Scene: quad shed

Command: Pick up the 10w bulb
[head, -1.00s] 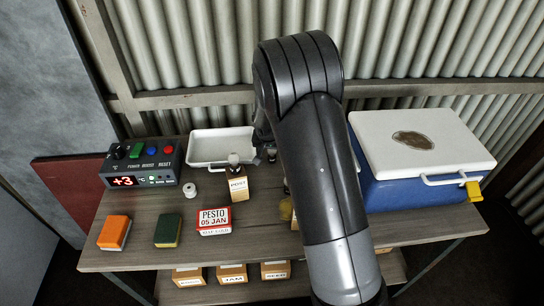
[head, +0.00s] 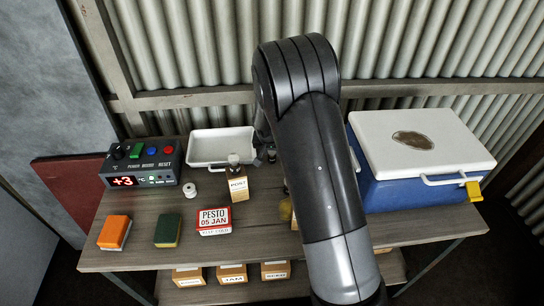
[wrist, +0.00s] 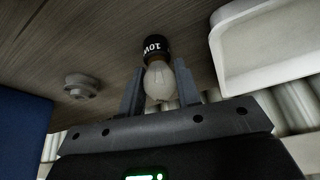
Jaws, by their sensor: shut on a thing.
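The 10w bulb (wrist: 158,80) shows in the wrist view, with a frosted glass globe and a black base printed "10W". My gripper (wrist: 160,68) is shut on it, one finger on each side of the glass. The black base points away from my palm, towards the wooden bench top; I cannot tell whether it touches the wood. In the head view my arm covers most of this spot, just right of the white tray, and the bulb cannot be made out clearly.
The white tray (head: 192,162) is beside the bulb. A small round pale fitting (wrist: 82,88) stands on its other side, before the blue cooler (head: 415,193). A carton (head: 239,188), pesto box (head: 214,221), two sponges (head: 114,233) and display unit (head: 143,163) stand left.

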